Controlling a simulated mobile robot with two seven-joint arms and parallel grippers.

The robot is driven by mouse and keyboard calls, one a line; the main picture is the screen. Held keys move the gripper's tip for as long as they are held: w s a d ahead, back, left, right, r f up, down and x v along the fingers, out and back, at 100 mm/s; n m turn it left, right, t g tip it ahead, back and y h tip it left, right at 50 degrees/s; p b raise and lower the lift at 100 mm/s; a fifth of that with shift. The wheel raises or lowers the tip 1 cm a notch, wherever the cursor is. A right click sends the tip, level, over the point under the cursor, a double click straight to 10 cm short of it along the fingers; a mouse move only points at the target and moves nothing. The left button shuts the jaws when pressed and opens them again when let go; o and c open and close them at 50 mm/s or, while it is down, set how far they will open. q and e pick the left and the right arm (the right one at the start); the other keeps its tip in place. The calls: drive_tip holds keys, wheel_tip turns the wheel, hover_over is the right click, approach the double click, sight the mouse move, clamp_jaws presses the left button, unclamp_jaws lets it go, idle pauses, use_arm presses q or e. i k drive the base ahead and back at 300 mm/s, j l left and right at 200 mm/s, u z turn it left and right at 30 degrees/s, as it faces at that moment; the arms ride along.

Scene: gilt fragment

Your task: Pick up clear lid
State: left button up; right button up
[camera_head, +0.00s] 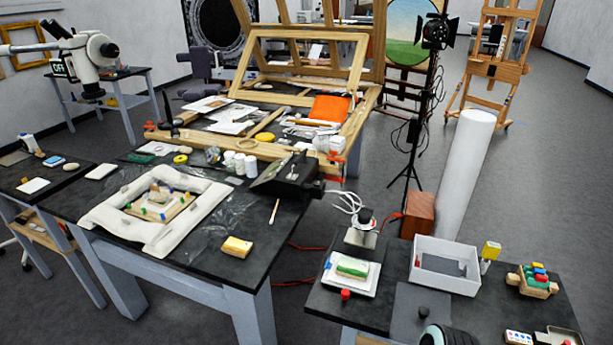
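I cannot make out a clear lid for certain in the head view. An open white box (419,270) stands on the dark right-hand table, with a grey bottom or insert showing inside.
The right table (328,304) also holds a white tray (330,284) with a green-topped block, a small red-capped item (346,295) and a wooden holder (533,284) with coloured pieces. The left table carries a white padded frame (105,215) and a yellow sponge-like block (236,246). Grey floor lies beyond.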

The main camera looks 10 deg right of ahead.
sight(416, 308)
drive_tip(key=z, duration=1.5)
drive_tip(key=l+u, duration=0.2)
drive_tip(key=k+l+u, duration=0.2)
drive_tip(key=i+l, duration=0.1)
